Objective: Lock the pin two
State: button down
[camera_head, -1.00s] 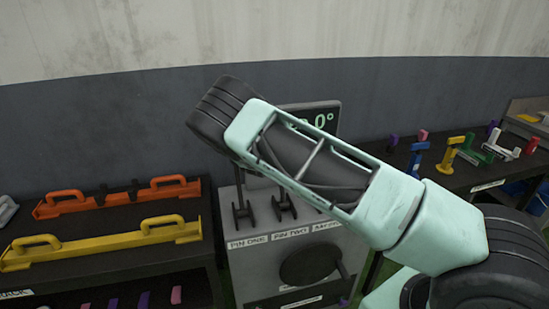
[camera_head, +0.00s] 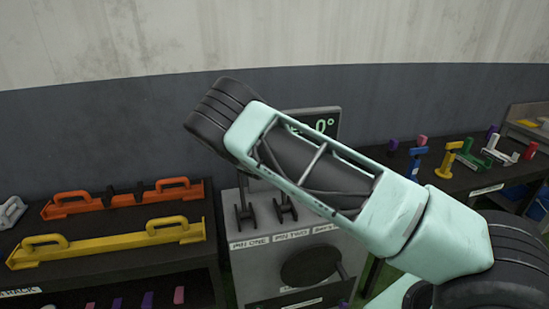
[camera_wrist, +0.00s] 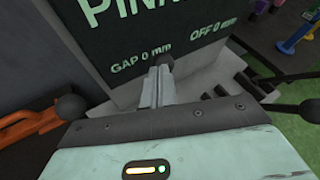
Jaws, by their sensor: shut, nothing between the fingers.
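The grey console (camera_head: 290,262) carries a row of labels, with a PIN TWO label (camera_head: 291,236) beside the PIN ONE label (camera_head: 249,242). A dark pin two lever (camera_head: 285,208) stands above its label, and a similar lever (camera_head: 245,213) stands above PIN ONE. My arm hides the third lever and my gripper in the head view. In the wrist view my gripper (camera_wrist: 159,74) is shut, its fingers pointing at the lower edge of the display. A dark round tip (camera_wrist: 164,60) shows right at the fingertips; I cannot tell whether they touch it.
The display (camera_wrist: 165,35) reads GAP 0 mm and OFF 0 mm. Black ball knobs show left (camera_wrist: 68,107) and right (camera_wrist: 311,108) of my gripper. A bench with orange (camera_head: 125,200) and yellow (camera_head: 110,243) handled bars stands left; colored parts stand on the right bench (camera_head: 470,178).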

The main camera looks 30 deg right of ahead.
jog(key=r+b+v, duration=0.1)
jog(key=b+v, duration=0.2)
jog(key=v, duration=0.6)
jog(key=shift+a+r, duration=0.2)
jog(key=shift+r, duration=0.2)
jog(key=shift+w, duration=0.1)
jog(key=s+a+r+m+g+y+b, duration=0.1)
jog(key=s+a+m+g+y, duration=0.2)
jog(key=s+a+m, duration=0.4)
jog(key=s+a+r+m+g+y+b, duration=0.1)
jog(key=s+a+m+g+y, duration=0.2)
jog(key=s, duration=2)
jog(key=s+a+r+m+g+y+b, duration=0.1)
jog(key=s+a+m+g+y, duration=0.2)
jog(key=s+a+m, duration=0.8)
jog(key=s+a+y, duration=0.1)
jog(key=s+a, duration=0.1)
jog(key=s, duration=0.2)
jog(key=shift+r+y, duration=0.3)
jog(key=shift+r, duration=0.1)
